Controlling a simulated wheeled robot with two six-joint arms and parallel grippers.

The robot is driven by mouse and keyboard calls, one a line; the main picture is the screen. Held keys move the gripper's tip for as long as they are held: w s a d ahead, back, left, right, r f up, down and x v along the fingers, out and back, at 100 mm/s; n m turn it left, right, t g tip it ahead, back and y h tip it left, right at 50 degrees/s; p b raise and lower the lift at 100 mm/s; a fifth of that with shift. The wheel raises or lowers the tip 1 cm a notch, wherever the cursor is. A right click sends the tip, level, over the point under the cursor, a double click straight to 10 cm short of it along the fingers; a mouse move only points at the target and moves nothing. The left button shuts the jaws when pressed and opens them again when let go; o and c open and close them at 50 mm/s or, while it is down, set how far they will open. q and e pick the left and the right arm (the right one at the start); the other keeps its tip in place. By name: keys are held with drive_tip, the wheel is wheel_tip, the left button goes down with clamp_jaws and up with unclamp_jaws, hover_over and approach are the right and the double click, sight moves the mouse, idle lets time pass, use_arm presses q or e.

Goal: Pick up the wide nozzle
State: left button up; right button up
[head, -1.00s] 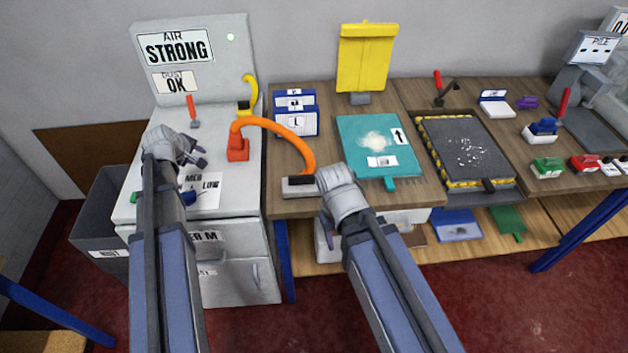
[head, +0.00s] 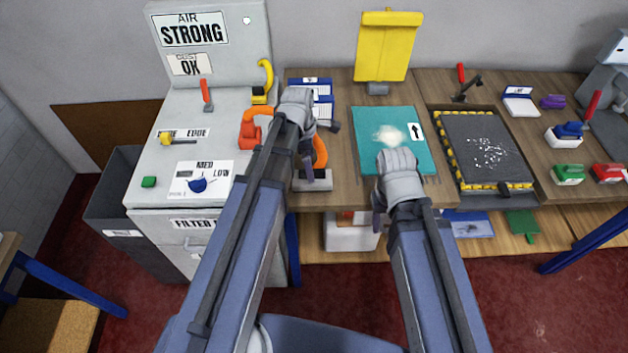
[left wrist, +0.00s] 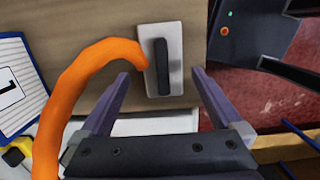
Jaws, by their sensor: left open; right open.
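The wide nozzle (head: 318,187) is a pale flat plate with a black bar on top, at the end of an orange hose (head: 321,152). It lies on the wooden bench near its front edge. In the left wrist view the nozzle (left wrist: 172,30) is upper centre, the hose joining its left side. My left gripper (head: 320,152) is open above it; in the left wrist view the two fingers (left wrist: 160,75) are apart on either side of the black bar, with nothing between them. My right gripper (head: 380,212) is open near the bench's front edge; its fingers are partly hidden.
A teal mat (head: 367,139) with pale dust lies right of the nozzle, and a dark tray (head: 483,148) farther right. A grey-white machine (head: 190,135) is on the left. A yellow panel (head: 388,45) stands at the back.

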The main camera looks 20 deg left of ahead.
use_arm(q)
drive_tip(key=shift+d+f+b, duration=0.15)
drive_tip(key=shift+f+b, duration=0.85)
drive_tip(key=shift+f, duration=0.15)
drive_tip(key=shift+d+f+b, duration=0.2)
drive_tip(key=shift+f+b, duration=0.85)
drive_tip(key=shift+f, duration=0.05)
drive_tip(key=shift+d+f+b, duration=0.15)
drive_tip(key=shift+f+b, duration=0.85)
drive_tip(key=shift+f, duration=0.15)
drive_tip(key=shift+r, duration=0.1)
drive_tip(key=shift+c, duration=0.2)
drive_tip(key=c, duration=1.5)
wheel_tip(320, 180, up, 10)
drive_tip(key=p, duration=1)
